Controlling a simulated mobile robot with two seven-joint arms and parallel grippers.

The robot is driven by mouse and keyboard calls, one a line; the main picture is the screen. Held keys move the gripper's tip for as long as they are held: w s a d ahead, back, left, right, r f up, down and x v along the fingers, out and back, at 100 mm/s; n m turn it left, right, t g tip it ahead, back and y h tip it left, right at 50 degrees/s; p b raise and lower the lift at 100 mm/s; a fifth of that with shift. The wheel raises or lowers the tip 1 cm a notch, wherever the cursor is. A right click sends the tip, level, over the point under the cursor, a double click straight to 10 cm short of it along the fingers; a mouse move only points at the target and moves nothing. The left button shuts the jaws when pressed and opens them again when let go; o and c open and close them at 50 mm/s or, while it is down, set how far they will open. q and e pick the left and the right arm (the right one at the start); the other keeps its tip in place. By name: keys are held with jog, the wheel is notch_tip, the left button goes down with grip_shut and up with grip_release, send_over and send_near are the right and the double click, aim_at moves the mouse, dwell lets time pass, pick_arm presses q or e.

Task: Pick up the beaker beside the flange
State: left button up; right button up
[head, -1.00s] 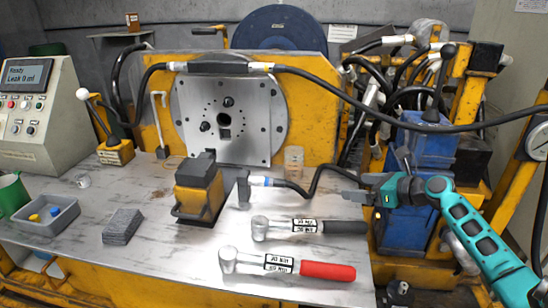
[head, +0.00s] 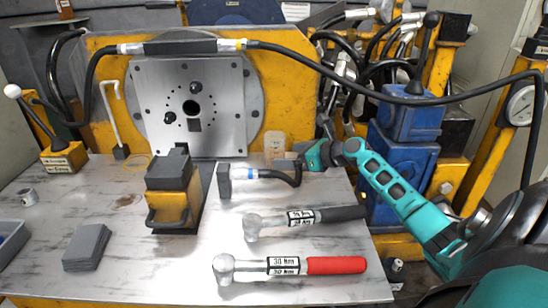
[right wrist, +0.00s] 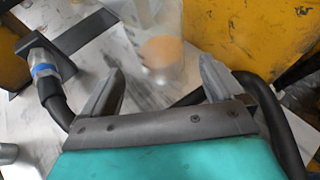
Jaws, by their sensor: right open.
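The beaker (head: 274,143) is a small clear vessel. It stands on the bench in front of the yellow housing, just right of the square steel flange (head: 222,122). My right gripper (head: 299,153) is close to the beaker's right side. In the right wrist view the beaker (right wrist: 157,40) shows an orange-tan bottom and lies just ahead of the open fingers (right wrist: 160,85), roughly in line with the gap between them. Its top is cut off there. Nothing is held. My left gripper does not show.
A black hose with a blue-ringed fitting (head: 244,173) runs close below the right gripper. A yellow-black block (head: 172,195) stands left of it. Two torque wrenches, one black-handled (head: 340,213) and one red-handled (head: 335,265), lie in front. Blue machinery (head: 400,160) stands at right.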

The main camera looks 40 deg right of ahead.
aim_at(284, 154)
jog(key=shift+b+x, duration=1.45)
jog(key=shift+x, duration=1.55)
jog(key=shift+r, duration=0.15)
jog(key=c, duration=1.1)
jog(key=shift+r, duration=0.15)
